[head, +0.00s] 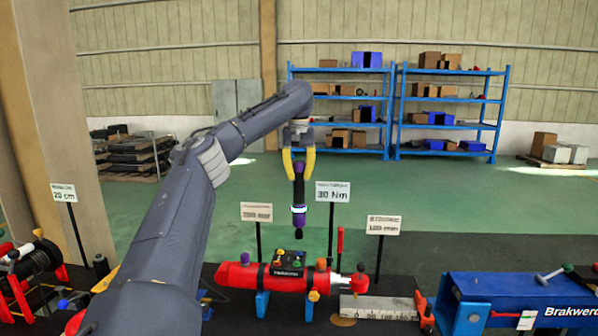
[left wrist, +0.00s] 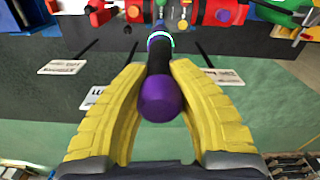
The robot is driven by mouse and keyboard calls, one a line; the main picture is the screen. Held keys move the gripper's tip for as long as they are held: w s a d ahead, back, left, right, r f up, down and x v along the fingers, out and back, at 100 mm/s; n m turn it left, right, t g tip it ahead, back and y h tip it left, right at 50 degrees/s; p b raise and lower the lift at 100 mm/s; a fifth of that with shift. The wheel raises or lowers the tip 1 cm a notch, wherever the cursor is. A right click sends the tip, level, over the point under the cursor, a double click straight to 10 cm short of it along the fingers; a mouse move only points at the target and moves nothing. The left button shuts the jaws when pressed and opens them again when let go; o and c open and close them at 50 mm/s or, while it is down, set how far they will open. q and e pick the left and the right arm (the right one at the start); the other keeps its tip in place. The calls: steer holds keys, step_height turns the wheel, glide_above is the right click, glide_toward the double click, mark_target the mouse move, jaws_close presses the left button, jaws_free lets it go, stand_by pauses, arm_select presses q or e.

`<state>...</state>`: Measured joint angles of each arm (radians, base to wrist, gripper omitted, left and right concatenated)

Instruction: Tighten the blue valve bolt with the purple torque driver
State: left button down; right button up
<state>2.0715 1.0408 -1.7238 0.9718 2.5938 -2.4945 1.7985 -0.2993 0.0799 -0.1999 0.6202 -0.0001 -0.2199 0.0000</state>
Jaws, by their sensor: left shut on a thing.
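My left gripper (head: 299,163) has its yellow fingers closed around the top of the purple torque driver (head: 299,193). The driver is black and purple with a glowing ring near its lower end. It hangs upright in the air above the red cylinder (head: 325,280), apart from it. In the left wrist view, the driver (left wrist: 162,98) lies between the two yellow fingers (left wrist: 157,78), its purple end nearest the camera. Coloured knobs sit on the cylinder, among them a purple one (head: 245,258). I cannot clearly pick out the blue valve bolt. My right gripper is out of view.
Signs on posts stand behind the cylinder, including a 30 Nm sign (head: 333,191). A ruler block (head: 378,307) and a blue bench unit (head: 505,300) are to the right. A black reel (head: 35,262) is at left. Blue shelves (head: 400,110) are far back.

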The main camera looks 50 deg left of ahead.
mark_target(299, 193)
arm_select(q)
steer(key=shift+f, duration=2)
steer(key=shift+m, duration=0.4)
steer(key=shift+f, duration=1.15)
stand_by(3.1)
steer(key=shift+r, duration=0.1)
